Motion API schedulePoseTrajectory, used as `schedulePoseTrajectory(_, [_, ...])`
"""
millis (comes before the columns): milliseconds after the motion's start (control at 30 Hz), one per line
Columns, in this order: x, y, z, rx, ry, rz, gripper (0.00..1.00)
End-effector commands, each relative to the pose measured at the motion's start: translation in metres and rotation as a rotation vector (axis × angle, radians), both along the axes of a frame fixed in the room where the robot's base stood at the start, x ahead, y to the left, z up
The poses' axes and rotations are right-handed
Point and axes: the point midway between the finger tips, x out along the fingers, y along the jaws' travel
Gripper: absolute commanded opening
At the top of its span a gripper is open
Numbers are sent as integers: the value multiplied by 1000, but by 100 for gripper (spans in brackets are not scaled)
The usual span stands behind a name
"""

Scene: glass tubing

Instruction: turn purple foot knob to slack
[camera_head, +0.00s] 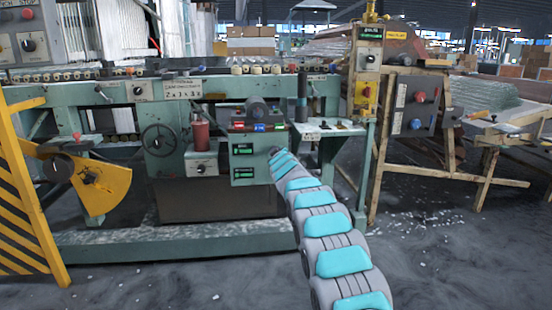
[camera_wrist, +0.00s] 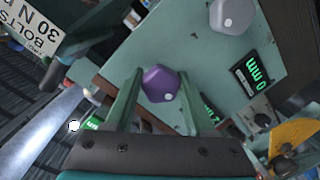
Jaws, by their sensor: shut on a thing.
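The purple foot knob (camera_wrist: 160,82) is a faceted knob with a pale dot near its lower edge in the wrist view. It sits on a grey-green panel (camera_wrist: 200,62). My gripper (camera_wrist: 160,76) has its two green fingers on either side of the knob, shut on it. In the head view my gripper (camera_head: 277,154) reaches the right side of the machine's control box, and the purple knob cannot be made out there. A grey knob (camera_wrist: 232,15) with a pale dot is on the same panel, apart from my fingers.
Lit green displays (camera_wrist: 252,72) are on the panel, one partly behind my right finger. A "BOLTS 30 N" sign (camera_wrist: 40,32) is at upper left. In the head view, a handwheel (camera_head: 159,140) and red cylinder (camera_head: 200,132) are left of the control box (camera_head: 243,178).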

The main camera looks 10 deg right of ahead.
Motion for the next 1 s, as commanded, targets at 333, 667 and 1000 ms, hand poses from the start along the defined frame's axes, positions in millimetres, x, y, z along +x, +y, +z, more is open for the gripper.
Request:
schedulePoseTrajectory(333, [0,2,-5,-294,3,1,0])
schedulePoseTrajectory(667, [0,2,-4,-599,2,3,0])
schedulePoseTrajectory(1000, [0,1,-4,-834,4,1,0])
